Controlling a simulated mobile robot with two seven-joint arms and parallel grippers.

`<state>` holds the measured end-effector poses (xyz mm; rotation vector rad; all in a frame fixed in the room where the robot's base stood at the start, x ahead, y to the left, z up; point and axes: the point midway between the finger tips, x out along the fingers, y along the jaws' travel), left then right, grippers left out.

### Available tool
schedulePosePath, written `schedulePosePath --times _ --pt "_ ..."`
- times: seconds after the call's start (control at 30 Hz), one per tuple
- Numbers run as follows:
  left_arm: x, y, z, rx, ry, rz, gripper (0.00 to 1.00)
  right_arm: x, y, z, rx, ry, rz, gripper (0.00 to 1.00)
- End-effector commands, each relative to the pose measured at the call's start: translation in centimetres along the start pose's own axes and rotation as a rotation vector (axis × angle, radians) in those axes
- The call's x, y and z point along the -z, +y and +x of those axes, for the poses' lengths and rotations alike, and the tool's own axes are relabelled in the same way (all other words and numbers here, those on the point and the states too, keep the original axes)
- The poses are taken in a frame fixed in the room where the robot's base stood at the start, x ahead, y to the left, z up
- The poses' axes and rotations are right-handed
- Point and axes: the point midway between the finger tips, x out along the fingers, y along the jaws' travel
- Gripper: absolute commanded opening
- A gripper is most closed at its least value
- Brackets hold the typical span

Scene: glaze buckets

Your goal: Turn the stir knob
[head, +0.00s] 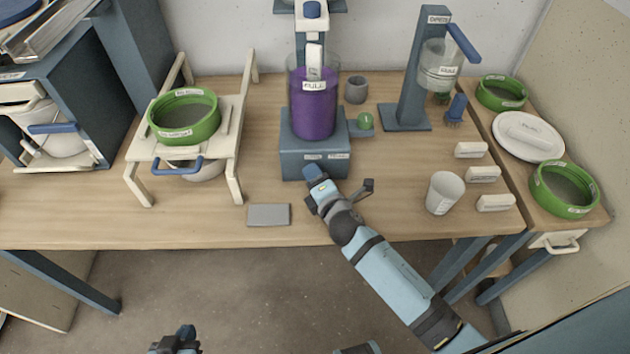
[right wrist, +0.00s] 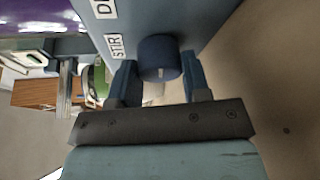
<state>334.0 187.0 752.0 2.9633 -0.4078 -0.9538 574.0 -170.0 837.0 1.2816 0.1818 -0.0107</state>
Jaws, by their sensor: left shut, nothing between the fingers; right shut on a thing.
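The stir knob (right wrist: 159,58) is a short dark blue cylinder on the front of the blue-grey mixer base (head: 292,160), beside a label reading STIR (right wrist: 116,47). My right gripper (head: 315,178) reaches the base front from below. In the right wrist view, its fingers (right wrist: 158,84) sit on either side of the knob and are shut on it. In the head view the gripper largely hides the knob. A clear vessel of purple liquid (head: 313,113), labelled FULL, stands on the base. My left gripper (head: 176,342) is at the bottom edge of the head view, shut, empty and away from the table.
A cream rack (head: 140,152) with a green-rimmed sieve (head: 184,115) stands left. A grey pad (head: 268,215) lies near the front edge. A white cup (head: 444,193) and several white labelled blocks (head: 483,174) are right. A blue stand (head: 408,116) is behind them. Bare wood lies around the pad.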

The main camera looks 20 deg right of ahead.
Motion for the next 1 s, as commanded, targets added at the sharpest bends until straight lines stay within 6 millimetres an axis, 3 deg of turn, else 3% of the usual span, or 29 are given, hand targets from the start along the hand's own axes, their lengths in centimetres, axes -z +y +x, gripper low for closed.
schedulePosePath --times 0.47,0.5,0.6,1.0 --pt "-0.13 -0.06 0.09 -0.001 0.0 0.001 0.0 -0.17 0.13 0.08 -0.008 -0.003 0.014 0.2" --pt "-0.15 -0.11 0.08 -0.001 0.0 0.003 0.0 -0.17 0.13 0.08 -0.008 -0.003 0.014 0.46" --pt "-0.2 -0.23 0.05 -0.001 -0.001 0.008 0.0 -0.15 0.12 0.07 -0.007 -0.002 0.014 0.69" --pt "-0.21 -0.26 0.05 -0.001 -0.001 0.01 0.0 -0.03 0.02 -0.87 -0.006 0.0 0.014 0.69"
